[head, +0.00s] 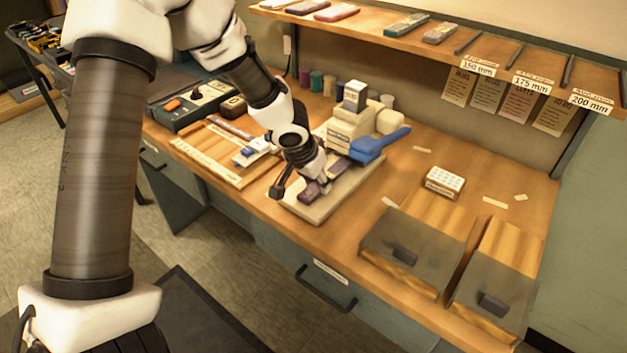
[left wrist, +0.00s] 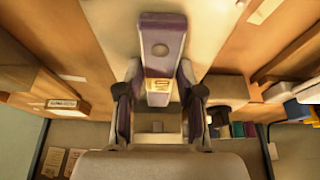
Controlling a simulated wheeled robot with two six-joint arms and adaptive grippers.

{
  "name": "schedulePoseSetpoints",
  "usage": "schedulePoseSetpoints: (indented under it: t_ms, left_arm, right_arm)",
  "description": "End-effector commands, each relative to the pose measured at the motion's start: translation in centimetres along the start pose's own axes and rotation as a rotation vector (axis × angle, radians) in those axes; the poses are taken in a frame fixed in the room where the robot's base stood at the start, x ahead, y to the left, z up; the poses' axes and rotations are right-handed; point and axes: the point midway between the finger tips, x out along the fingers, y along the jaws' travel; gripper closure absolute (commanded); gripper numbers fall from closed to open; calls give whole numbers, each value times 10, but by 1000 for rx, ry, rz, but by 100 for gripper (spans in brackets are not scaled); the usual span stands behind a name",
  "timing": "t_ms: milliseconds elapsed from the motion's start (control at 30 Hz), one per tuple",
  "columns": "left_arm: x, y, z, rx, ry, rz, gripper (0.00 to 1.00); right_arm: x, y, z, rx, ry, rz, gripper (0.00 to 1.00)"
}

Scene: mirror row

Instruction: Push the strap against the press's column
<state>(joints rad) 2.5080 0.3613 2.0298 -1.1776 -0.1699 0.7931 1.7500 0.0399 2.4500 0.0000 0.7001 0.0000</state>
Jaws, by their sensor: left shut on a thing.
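The purple strap (head: 309,196) is at the front of the press's pale base plate (head: 346,195). The press (head: 343,134) has a cream body and a blue lever (head: 380,143) behind the gripper. The gripper hides part of the strap and the column's foot, so I cannot tell whether they touch. My right gripper is not in view.
A small white block (head: 443,182) and two grey-fronted bins (head: 415,247) stand to the right. A shelf (head: 377,35) with size labels runs above the bench.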

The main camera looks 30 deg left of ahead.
Motion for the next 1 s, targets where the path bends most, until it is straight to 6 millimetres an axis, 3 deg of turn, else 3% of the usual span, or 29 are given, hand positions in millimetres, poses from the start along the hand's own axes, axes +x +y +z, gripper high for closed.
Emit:
schedulePoseSetpoints:
  t_ms: [433,467,500,533,867,1000]
  left_arm:
    - [2,0,-5,-1,3,-1,99]
    - [2,0,-5,-1,3,-1,56]
    - [2,0,-5,-1,3,-1,42]
    - [2,0,-5,-1,2,-1,34]
    - [0,0,-4,-2,1,-1,34]
    - [-14,0,-5,-3,3,-2,34]
  right_arm:
    - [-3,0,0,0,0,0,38]
    - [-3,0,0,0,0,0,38]
    - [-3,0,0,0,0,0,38]
    - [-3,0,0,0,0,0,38]
    - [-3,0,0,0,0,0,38]
    - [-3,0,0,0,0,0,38]
